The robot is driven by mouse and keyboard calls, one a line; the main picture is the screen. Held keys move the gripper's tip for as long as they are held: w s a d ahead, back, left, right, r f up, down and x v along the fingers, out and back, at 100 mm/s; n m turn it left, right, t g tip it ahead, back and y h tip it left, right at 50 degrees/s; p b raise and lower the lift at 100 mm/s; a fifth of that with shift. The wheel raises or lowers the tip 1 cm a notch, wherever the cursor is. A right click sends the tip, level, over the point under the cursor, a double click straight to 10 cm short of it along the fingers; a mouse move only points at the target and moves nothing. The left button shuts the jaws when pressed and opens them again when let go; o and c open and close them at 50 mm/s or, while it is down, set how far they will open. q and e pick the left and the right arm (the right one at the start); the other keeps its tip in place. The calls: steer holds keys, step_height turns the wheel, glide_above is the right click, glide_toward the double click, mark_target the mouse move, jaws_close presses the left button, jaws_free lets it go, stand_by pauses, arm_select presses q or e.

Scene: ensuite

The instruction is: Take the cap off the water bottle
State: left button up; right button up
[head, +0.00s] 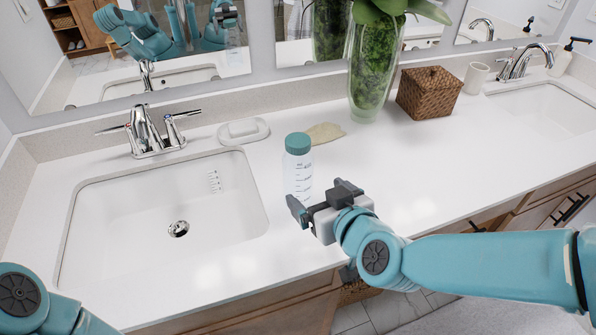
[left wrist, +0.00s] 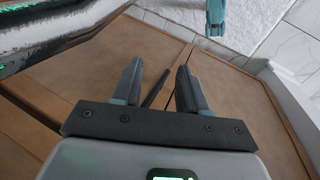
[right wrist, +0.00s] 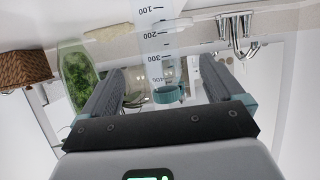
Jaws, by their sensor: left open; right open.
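The water bottle (head: 298,178) is clear with measuring marks and a teal cap (head: 298,143). It stands upright on the counter, right of the left sink. My right gripper (head: 318,200) is open at the near side of the bottle and hides part of its lower body. In the right wrist view the scene is upside down; the bottle (right wrist: 155,42) and its cap (right wrist: 168,94) show between the open fingers. I cannot tell whether they touch. My left gripper (left wrist: 152,85) is open and empty, facing wooden cabinet doors; the head view shows only my left arm.
The white counter (head: 420,150) holds a soap dish (head: 243,131), a beige flat item (head: 325,132), a glass vase (head: 370,75) and a wicker box (head: 429,93). The left sink (head: 120,225) lies left of the bottle. The counter to the bottle's right is clear.

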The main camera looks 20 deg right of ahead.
mark_target(303, 182)
steer(key=b+x, duration=0.1)
steer(key=x, duration=0.4)
steer(key=shift+w+f+b, duration=0.2)
steer(key=shift+b, duration=0.1)
steer(key=shift+w+f, duration=0.1)
steer(key=shift+w, duration=0.25)
steer(key=x, duration=0.5)
steer(key=shift+d, duration=0.15)
steer(key=shift+s, duration=0.15)
steer(key=c, duration=1.1)
steer(key=shift+o, duration=0.2)
